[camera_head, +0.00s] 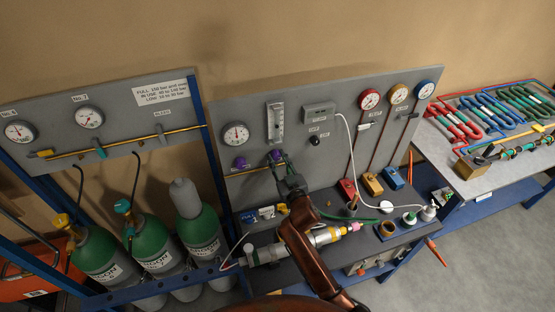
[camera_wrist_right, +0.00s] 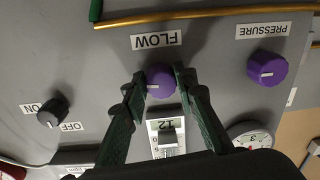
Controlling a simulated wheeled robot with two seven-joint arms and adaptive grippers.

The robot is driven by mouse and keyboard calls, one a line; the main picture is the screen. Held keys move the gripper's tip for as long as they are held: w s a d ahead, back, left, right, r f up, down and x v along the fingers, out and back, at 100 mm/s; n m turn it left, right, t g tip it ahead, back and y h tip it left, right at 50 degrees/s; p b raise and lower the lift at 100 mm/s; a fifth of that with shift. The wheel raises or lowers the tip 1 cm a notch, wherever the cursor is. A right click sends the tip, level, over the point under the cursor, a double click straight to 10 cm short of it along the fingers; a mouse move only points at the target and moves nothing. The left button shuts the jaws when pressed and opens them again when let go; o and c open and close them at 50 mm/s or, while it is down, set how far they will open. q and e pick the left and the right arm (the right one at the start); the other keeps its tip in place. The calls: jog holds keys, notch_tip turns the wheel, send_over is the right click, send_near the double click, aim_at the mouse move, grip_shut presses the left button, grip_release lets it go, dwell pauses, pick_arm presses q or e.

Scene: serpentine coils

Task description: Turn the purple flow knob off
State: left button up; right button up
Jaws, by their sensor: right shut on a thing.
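The purple flow knob (camera_wrist_right: 160,82) sits on the grey panel beside the FLOW label (camera_wrist_right: 156,40), which appears upside down in the right wrist view. A pale mark shows on the knob's face, toward its left side. My right gripper (camera_wrist_right: 161,76) is shut on the knob, with one green finger on each side. In the head view the right gripper (camera_head: 278,161) reaches the panel just below the flowmeter and partly covers the flow knob (camera_head: 275,155). My left gripper is not in view.
A second purple knob, labelled PRESSURE (camera_wrist_right: 267,68), is close by. A black ON/OFF knob (camera_wrist_right: 52,113) and the flowmeter (camera_head: 275,122) are also near. Green gas cylinders (camera_head: 155,232) stand at left.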

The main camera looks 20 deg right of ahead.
jog(key=shift+c, duration=1.4)
jog(key=shift+n, duration=0.4)
jog(key=n+p, duration=0.1)
jog(key=n, duration=0.1)
jog(key=shift+r+n+p, duration=0.15)
jog(key=shift+n+p, duration=0.15)
jog(key=shift+p, duration=0.05)
jog(key=n+p, duration=0.1)
jog(key=n, duration=0.4)
jog(key=shift+p, duration=0.4)
jog(key=n+p, duration=0.1)
jog(key=n, duration=0.4)
jog(key=shift+r+n, duration=0.1)
jog(key=shift+n, duration=0.2)
jog(key=n+p, duration=0.1)
jog(key=n, duration=0.3)
jog(key=shift+n+h+p, duration=0.3)
jog(key=shift+p, duration=0.05)
